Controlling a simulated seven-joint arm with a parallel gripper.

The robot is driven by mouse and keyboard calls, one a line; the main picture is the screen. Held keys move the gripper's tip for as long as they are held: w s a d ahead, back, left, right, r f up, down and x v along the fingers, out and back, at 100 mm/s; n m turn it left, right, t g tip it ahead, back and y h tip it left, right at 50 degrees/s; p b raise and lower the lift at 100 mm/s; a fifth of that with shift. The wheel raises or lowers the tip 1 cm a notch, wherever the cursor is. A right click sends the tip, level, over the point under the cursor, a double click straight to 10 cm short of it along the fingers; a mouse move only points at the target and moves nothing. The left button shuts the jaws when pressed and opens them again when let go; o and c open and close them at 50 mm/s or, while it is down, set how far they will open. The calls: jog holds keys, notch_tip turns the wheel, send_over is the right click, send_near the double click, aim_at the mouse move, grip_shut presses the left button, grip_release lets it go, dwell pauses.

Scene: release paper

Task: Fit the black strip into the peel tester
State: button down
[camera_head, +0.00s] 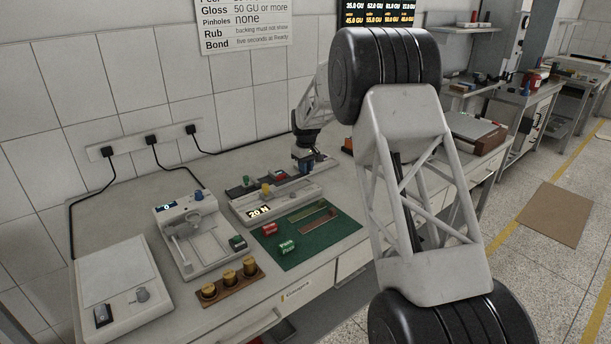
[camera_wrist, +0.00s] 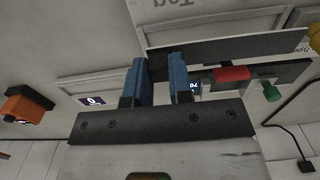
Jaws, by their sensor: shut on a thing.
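My gripper (camera_wrist: 158,68) has two blue fingers shut on the black strip (camera_wrist: 235,47), a flat dark band that crosses the fingertips and extends to the right in the wrist view. In the head view my gripper (camera_head: 304,164) is small, at the far right end of the peel tester; the strip cannot be made out clearly there. The peel tester (camera_head: 272,208) is a long pale grey bench device with a lit "20 N" display and coloured parts on top. In the wrist view its red part (camera_wrist: 232,73) and green knob (camera_wrist: 271,92) show beyond the strip. Whether strip and tester touch cannot be told.
A green mat (camera_head: 340,229) with narrow strips and small red and green blocks lies in front of the tester. Left stand a grey gauge (camera_head: 187,256), brass weights on a wooden holder (camera_head: 230,291) and a flat pale device (camera_head: 153,307). A wall is behind.

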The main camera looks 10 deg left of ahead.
jog(key=shift+w+a, duration=0.1)
jog(key=shift+w, duration=0.15)
jog(key=shift+f, duration=0.1)
jog(key=shift+f, duration=1.7)
jog(key=shift+f, duration=0.15)
jog(key=c, duration=1)
grip_release()
notch_tip(320, 180, up, 12)
jog(key=shift+r, duration=0.15)
